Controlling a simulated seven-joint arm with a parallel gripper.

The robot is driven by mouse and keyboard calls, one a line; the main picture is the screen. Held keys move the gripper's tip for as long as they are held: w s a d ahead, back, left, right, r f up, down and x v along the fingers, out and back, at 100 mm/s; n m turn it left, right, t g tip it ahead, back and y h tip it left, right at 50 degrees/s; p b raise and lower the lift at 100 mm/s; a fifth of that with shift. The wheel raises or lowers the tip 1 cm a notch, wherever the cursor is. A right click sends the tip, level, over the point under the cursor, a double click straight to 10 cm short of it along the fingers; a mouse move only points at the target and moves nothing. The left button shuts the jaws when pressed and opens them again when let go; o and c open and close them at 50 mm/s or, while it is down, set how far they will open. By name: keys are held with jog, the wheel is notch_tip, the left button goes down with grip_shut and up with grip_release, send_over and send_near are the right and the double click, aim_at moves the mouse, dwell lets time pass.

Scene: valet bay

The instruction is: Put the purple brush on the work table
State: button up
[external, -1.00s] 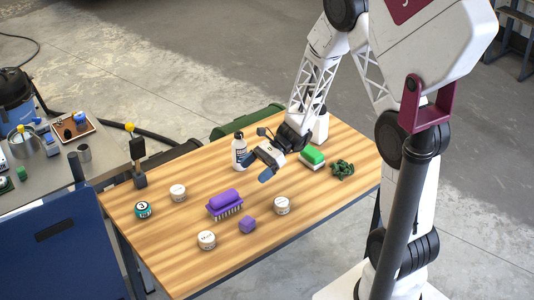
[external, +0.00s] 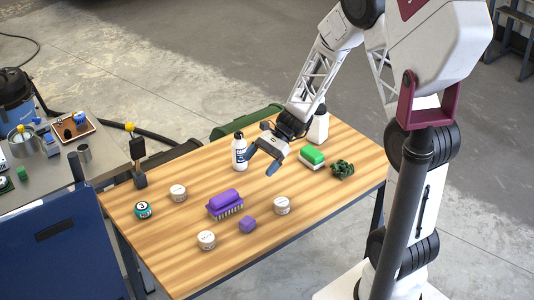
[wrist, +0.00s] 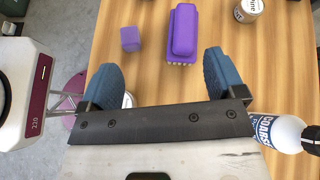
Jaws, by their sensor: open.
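The purple brush (external: 225,203) lies bristles down on the wooden table (external: 180,255), left of the middle. In the wrist view the brush (wrist: 184,32) is ahead of and between the fingers, nearer the right one. My gripper (external: 262,161) is open and empty above the wooden table, to the right of and farther back than the brush. Its blue fingers (wrist: 162,68) are wide apart and do not touch the brush. A grey table (external: 50,180) stands at the far left; I cannot tell which table is the work table.
A purple cube (external: 247,225) and several white tins, including one (external: 282,205), lie near the brush. A white bottle (external: 239,152) stands close to my gripper. A green-topped brush (external: 312,156) is at right. A blue panel (external: 55,255) stands before the grey table.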

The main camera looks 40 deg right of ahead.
jog(key=s+d+r+n+t+h, duration=0.2)
jog(key=s+r+n+h, duration=0.4)
jog(key=s+r, duration=0.5)
jog(key=s+d+r+n+t+h, duration=0.1)
jog(key=s+d+r+n+h, duration=0.4)
jog(key=s+r+n, duration=0.3)
jog(key=shift+s+r+n+t+h, duration=0.4)
jog(key=shift+s+r+h, duration=0.2)
jog(key=shift+s+r, duration=1.85)
jog(key=shift+s+f, duration=0.2)
jog(key=shift+f, duration=0.1)
jog(key=c, duration=0.3)
